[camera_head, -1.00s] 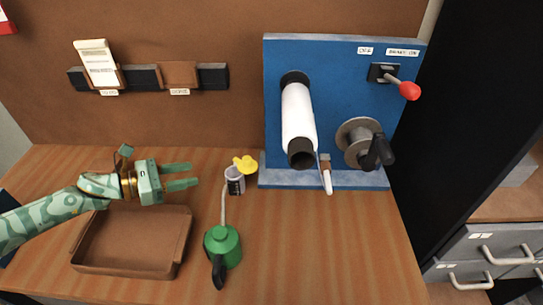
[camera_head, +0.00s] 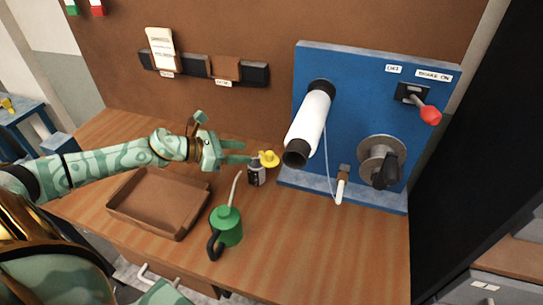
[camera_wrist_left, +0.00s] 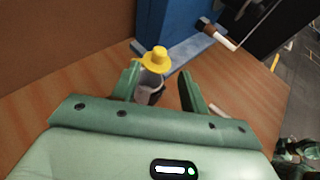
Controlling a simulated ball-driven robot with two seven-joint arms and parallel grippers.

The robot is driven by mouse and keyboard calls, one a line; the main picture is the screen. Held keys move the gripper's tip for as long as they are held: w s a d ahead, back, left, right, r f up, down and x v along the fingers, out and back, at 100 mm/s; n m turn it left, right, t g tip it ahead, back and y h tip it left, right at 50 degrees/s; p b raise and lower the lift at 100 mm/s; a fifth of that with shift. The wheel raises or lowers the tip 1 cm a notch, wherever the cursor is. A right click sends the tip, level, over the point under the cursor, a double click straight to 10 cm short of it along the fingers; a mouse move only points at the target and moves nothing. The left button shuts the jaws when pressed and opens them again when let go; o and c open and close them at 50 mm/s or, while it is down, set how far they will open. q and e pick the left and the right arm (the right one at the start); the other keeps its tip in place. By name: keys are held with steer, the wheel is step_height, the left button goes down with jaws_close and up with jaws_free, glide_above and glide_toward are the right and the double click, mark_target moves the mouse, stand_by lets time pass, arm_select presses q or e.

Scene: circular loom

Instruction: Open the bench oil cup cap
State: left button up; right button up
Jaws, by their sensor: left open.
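The bench oil cup (camera_head: 257,175) is a small grey cup with a dark label, standing on the wooden bench. Its yellow cap (camera_head: 269,159) shows at its upper right in the head view. In the left wrist view the cap (camera_wrist_left: 155,58) shows above the cup (camera_wrist_left: 149,86), like a hat. I cannot tell whether it sits closed on the rim. My left gripper (camera_head: 247,152) is open and empty, its fingertips just left of the cup and cap. In the wrist view cup and cap show between the fingers (camera_wrist_left: 160,75). My right gripper is not in view.
A green oil can (camera_head: 226,227) with a thin spout stands in front of the cup. A brown tray (camera_head: 158,232) lies left. The blue panel (camera_head: 345,85) with roller and crank rises at right. A white-handled tool (camera_head: 341,188) is at its base. The front right bench is clear.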

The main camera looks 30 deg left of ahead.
mark_target(267, 154)
arm_select(q)
steer(key=x, duration=0.9)
steer(key=shift+w+d, duration=0.3)
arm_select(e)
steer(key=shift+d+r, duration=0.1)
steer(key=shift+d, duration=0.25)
